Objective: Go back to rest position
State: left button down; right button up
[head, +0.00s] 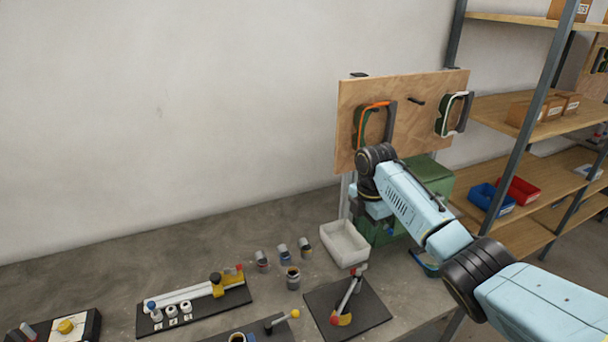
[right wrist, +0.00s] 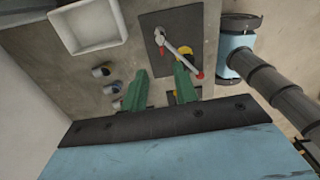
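My right arm reaches in from the right in the head view, with its wrist in front of the wooden board (head: 412,88). In the right wrist view my right gripper (right wrist: 160,80) shows two green fingers set apart with nothing held between them. The fingers stand over the bench, near a black plate with a red-tipped lever (right wrist: 168,42). My left gripper is in neither view.
On the grey bench (head: 130,250) are a white tray (head: 344,243), several small cups (head: 293,278), a lever on a black plate (head: 345,305) and a yellow-and-white slide fixture (head: 195,295). Shelves (head: 530,110) stand at the right. The bench's back left is clear.

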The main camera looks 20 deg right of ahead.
jog(key=shift+f, duration=0.1)
jog(key=s+a+f+m+t, duration=0.1)
jog(key=s+a+f+m, duration=0.2)
jog(key=s+a+f, duration=0.4)
jog(key=s+a+f+m, duration=0.3)
jog(key=s+a+f, duration=0.15)
jog(key=s, duration=0.45)
jog(key=s+a+r+m+t, duration=0.1)
jog(key=s+r+m, duration=0.2)
jog(key=s+m, duration=0.45)
jog(key=s+r+m+t, duration=0.2)
jog(key=s+m, duration=0.2)
jog(key=s, duration=0.7)
notch_tip(320, 180, down, 32)
jog(key=s+g+b, duration=0.2)
jog(key=b, duration=0.5)
jog(key=s+d+f+b, duration=0.1)
jog(key=s+f+b, duration=0.1)
jog(key=s+f, duration=0.6)
jog(key=s+d+f+g+b, duration=0.1)
jog(key=s+d+f+b, duration=0.1)
jog(key=s+f, duration=0.6)
notch_tip(320, 180, down, 4)
jog(key=shift+r+n+b, duration=0.15)
jog(key=shift+n+b, duration=0.2)
jog(key=shift+b, duration=0.15)
